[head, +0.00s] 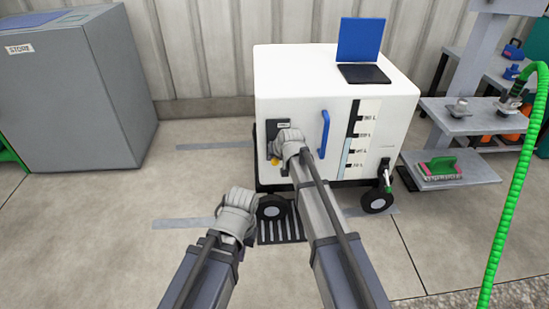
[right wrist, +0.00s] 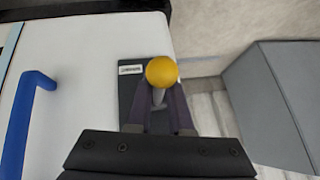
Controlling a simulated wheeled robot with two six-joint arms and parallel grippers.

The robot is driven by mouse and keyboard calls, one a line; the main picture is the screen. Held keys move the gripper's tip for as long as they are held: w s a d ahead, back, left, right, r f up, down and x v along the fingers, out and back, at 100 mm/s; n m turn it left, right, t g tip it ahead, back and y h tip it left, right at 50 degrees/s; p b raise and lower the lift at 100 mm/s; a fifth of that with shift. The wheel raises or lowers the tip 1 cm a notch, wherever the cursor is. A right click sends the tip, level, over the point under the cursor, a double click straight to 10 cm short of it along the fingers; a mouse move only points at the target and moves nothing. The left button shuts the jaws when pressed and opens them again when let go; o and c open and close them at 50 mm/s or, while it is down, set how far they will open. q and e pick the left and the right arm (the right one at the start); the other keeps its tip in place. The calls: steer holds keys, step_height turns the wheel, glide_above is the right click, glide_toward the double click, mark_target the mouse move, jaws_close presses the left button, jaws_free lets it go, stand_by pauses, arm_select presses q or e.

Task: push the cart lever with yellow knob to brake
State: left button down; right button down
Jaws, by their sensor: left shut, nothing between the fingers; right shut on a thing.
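The white cart (head: 300,85) stands on wheels by the back wall. A dark lever plate (head: 277,125) is on its front face at the left. It shows in the right wrist view (right wrist: 130,85) with a small label too small to read. The yellow knob (right wrist: 161,71) tops a short grey lever. In the head view the knob (head: 275,162) is mostly hidden by my right gripper (head: 278,155). My right gripper (right wrist: 160,103) is shut on the lever, fingers either side of its shaft below the knob. My left gripper (head: 250,240) is shut and empty, low in front of the cart, apart from it.
A blue handle (head: 324,135) is right of the lever plate. A laptop-like blue panel (head: 361,40) stands on the cart. A grey STORE bin (head: 75,95) is at left. Shelves (head: 455,180) and a green hose (head: 510,200) are at right. A floor grate (head: 280,230) lies before the cart.

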steer(key=c, duration=0.8)
jaws_free()
steer(key=shift+c, duration=0.2)
steer(key=shift+r, duration=0.1)
steer(key=p+v, duration=0.6)
steer(key=v, duration=0.1)
steer(key=shift+s+r, duration=0.2)
steer(key=shift+r, duration=0.05)
